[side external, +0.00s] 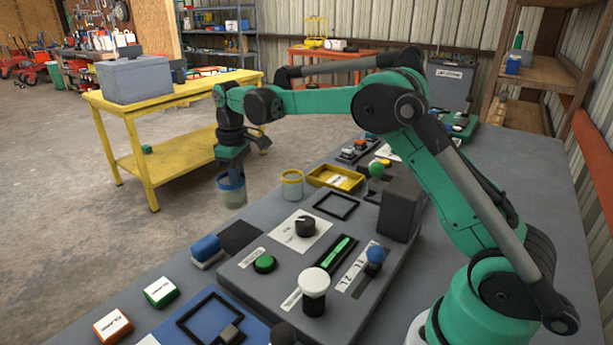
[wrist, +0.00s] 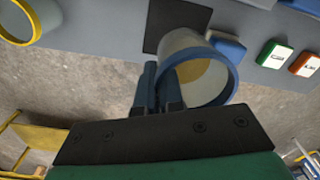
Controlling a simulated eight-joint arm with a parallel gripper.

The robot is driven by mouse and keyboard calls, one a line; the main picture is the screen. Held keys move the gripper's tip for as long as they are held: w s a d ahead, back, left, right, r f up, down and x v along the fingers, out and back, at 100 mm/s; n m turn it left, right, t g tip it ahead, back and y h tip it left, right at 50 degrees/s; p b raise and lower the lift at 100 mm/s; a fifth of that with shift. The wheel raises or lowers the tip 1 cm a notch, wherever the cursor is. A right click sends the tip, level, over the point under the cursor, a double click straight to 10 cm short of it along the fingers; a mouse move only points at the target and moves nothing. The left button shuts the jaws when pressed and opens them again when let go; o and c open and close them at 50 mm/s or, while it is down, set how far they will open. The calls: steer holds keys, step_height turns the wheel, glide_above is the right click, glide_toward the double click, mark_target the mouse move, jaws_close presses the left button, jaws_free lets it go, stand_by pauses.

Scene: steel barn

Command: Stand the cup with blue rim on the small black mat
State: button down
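The cup with blue rim (side external: 232,193) hangs below my gripper (side external: 231,172) in the side view, roughly upright and clear of the bench. In the wrist view the cup (wrist: 218,82) shows its blue rim and yellowish inside, beside my fingers (wrist: 157,88). The fingers are close together at its wall, and my gripper looks shut on it; the exact contact is partly hidden. The small black mat (side external: 240,237) lies bare on the grey bench, below and slightly right of the cup in the side view. The mat (wrist: 162,25) is partly covered by the cup in the wrist view.
A yellow-rimmed cup (side external: 292,185) stands on the bench, with a yellow tray (side external: 336,178) to its right. A blue block (side external: 206,250) sits close to the mat's left. A raised control panel (side external: 262,292) with knobs lies at the mat's near side.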

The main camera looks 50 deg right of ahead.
steer(key=f, duration=0.8)
steer(key=shift+a, duration=0.2)
steer(key=shift+f, duration=0.1)
steer(key=c, duration=1)
jaws_free()
